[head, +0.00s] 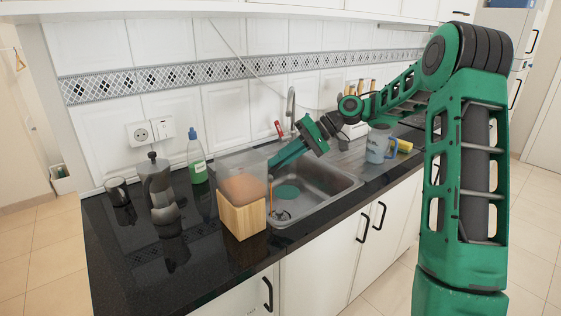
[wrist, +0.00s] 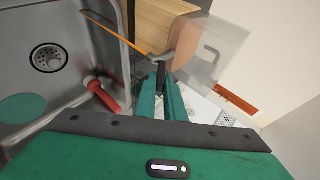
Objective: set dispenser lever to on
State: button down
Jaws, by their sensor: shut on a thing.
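The dispenser (head: 242,218) stands upright on the counter at the sink's left front corner, with a pale wooden lower part and a see-through upper part holding something brownish. In the wrist view its wooden part (wrist: 150,22) and clear part (wrist: 215,55) lie beyond my fingers. A grey lever-like piece (wrist: 186,45) shows against it. My gripper (wrist: 163,92) is shut on the dark lower end of this piece, which looks like the dispenser lever. In the head view my gripper (head: 275,160) reaches over the sink, its tips partly hidden behind the clear part.
The sink (head: 325,180) lies under my forearm, with a tap (head: 291,105) behind. A thin orange rod (wrist: 115,35) and a red handle-like piece (wrist: 102,95) are near my fingers. A coffee pot (head: 160,190), soap bottle (head: 196,160) and blue mug (head: 379,143) stand on the counter.

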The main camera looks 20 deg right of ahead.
dwell(0.3)
jog(key=c, duration=1.8)
grip_release()
jog(key=shift+c, duration=0.2)
jog(key=v, duration=1)
jog(key=shift+d, duration=0.35)
jog(key=shift+w+r, duration=0.1)
jog(key=shift+r, duration=0.05)
